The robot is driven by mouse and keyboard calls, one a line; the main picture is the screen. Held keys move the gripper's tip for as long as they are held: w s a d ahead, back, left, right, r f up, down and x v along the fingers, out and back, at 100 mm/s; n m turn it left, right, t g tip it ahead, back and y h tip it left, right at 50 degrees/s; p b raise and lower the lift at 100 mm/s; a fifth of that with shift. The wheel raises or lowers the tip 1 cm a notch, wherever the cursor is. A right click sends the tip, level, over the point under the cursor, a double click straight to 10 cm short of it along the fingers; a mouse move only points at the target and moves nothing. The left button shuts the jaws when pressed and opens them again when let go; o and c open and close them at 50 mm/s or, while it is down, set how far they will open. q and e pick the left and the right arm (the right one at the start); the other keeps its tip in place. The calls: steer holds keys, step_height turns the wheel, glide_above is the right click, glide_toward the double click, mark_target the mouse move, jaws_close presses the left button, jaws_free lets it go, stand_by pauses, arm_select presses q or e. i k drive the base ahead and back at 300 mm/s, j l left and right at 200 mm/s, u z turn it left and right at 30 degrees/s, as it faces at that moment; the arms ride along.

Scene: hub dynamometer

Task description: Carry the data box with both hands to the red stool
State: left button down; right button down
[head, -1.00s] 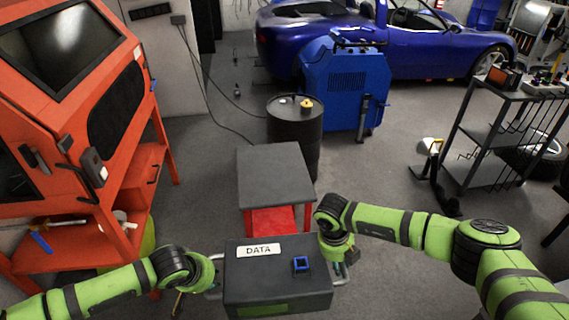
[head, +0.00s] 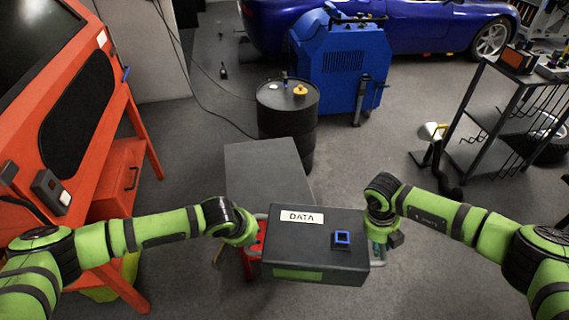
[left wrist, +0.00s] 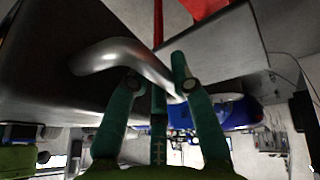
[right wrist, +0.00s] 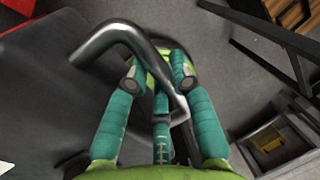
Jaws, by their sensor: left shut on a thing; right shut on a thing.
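The data box (head: 312,238) is dark grey with a white DATA label and a small blue-framed part on its lid. It hangs about level between my two grippers. My left gripper (head: 257,233) is shut on its left handle; that metal handle (left wrist: 112,54) lies between the fingers in the left wrist view. My right gripper (head: 381,250) is shut on the right handle, seen as a bent bar (right wrist: 118,36) in the right wrist view.
An orange cabinet (head: 75,120) is close on the left. A dark shelf cart (head: 490,120) stands at the right. Floor right of the stool is clear.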

mark_target(264, 173)
steer(key=i+z, duration=0.65)
steer(key=i, duration=0.15)
steer(key=i+z, duration=0.4)
steer(key=i, duration=0.5)
steer(key=i+l+u, duration=0.1)
steer(key=i, duration=0.25)
steer(key=i+l+u, duration=0.1)
steer(key=i, duration=0.25)
steer(key=i+u, duration=0.35)
steer(key=i+l+u, duration=0.2)
steer(key=i+u, duration=0.15)
steer(key=i+j+u, duration=0.15)
steer(key=i+u, duration=0.15)
steer(key=i+j+u, duration=0.1)
steer(key=i+u, duration=0.35)
steer(key=u, duration=2.35)
